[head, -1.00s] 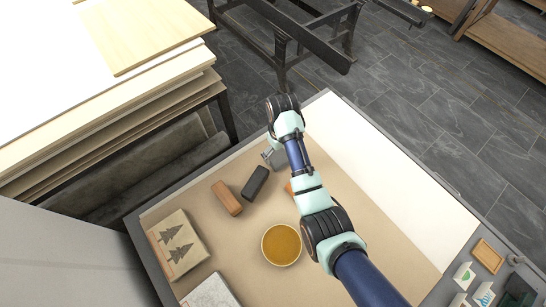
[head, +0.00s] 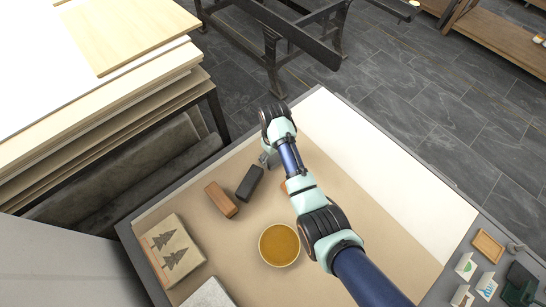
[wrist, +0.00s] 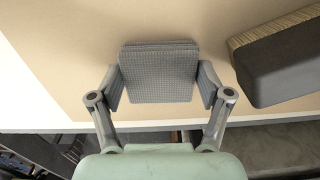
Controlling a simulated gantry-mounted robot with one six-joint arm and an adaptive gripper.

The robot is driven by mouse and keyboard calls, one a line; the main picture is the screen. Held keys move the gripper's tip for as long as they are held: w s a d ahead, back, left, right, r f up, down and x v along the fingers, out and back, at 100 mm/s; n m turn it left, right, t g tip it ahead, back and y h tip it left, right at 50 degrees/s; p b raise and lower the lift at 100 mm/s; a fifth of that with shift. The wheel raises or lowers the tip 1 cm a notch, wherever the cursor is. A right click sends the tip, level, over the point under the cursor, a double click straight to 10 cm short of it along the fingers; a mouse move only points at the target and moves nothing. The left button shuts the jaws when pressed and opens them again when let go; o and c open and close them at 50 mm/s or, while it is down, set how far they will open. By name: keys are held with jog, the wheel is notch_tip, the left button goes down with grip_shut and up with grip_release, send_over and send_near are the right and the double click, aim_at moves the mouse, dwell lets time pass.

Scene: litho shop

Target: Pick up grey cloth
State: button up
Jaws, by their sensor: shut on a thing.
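The grey cloth (wrist: 160,75) is a folded, finely checked pad in the middle of the wrist view. My gripper (wrist: 161,86) is shut on it, with one finger against its left side and one against its right. In the head view my gripper (head: 265,158) is over the far part of the table, beyond the black block. There my arm hides most of the cloth. I cannot tell whether the cloth touches the table or is a little above it.
A black block (head: 249,183) lies close to my gripper, with a brown block (head: 221,199) beside it. A bowl of amber liquid (head: 279,245) and a tree-print block (head: 170,250) are nearer. White paper (head: 390,180) on the right is clear.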

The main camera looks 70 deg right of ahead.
notch_tip(320, 180, up, 20)
jog(key=p, duration=1.1)
jog(key=shift+p, duration=0.35)
